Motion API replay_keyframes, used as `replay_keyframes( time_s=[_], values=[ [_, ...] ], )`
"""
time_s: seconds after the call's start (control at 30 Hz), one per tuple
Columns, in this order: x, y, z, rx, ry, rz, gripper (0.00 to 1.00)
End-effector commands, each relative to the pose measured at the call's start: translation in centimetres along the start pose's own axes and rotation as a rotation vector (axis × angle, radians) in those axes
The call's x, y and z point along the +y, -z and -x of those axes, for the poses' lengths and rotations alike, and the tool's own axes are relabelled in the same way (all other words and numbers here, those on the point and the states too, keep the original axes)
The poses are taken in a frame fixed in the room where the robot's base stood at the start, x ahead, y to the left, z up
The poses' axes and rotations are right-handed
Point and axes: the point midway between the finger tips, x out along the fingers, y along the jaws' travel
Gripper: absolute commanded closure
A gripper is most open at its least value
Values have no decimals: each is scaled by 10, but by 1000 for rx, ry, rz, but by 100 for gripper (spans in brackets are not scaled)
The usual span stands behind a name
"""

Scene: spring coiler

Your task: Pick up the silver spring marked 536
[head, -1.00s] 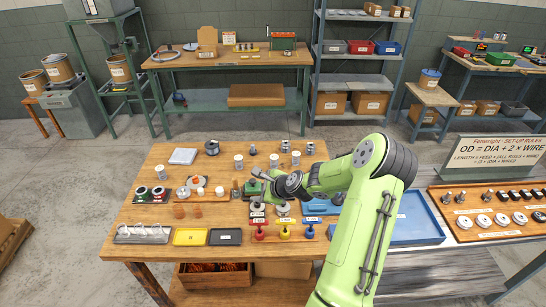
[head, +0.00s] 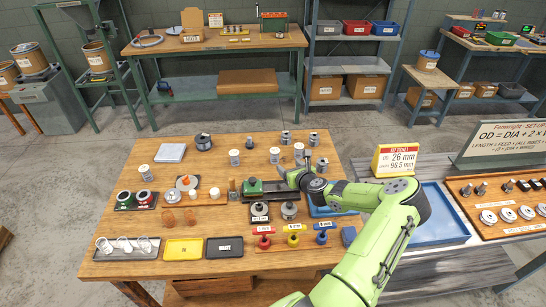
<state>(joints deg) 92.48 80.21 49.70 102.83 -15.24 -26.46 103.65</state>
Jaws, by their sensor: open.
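Several silver cylinders that look like springs stand on the wooden table (head: 100,268) in the head view. My gripper (head: 284,173) is open, low over the table's right half, beside a green-topped device (head: 254,186). It is in front of the right-hand cylinders, apart from them, and appears empty.
Red, yellow and blue handled tools (head: 293,237) stand at the front right. A yellow tray (head: 183,249) and a black tray (head: 224,247) lie at the front. A yellow-framed sign (head: 396,160) reads 26 mm. A blue tray (head: 440,212) is on the right bench.

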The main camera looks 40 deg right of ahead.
Motion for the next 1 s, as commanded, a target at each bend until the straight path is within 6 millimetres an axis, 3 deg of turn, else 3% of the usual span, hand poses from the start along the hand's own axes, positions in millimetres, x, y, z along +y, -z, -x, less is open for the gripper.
replay_keyframes(
  time_s=[0.1,0.3,0.53,0.73,1.0],
  values=[
    [2,0,-31,-1,-3,0,33],
    [2,0,-76,0,-1,1,33],
    [4,-1,-101,0,-2,2,33],
    [6,-1,-134,0,-2,3,33],
    [5,-2,-142,1,-2,1,33]
  ],
)
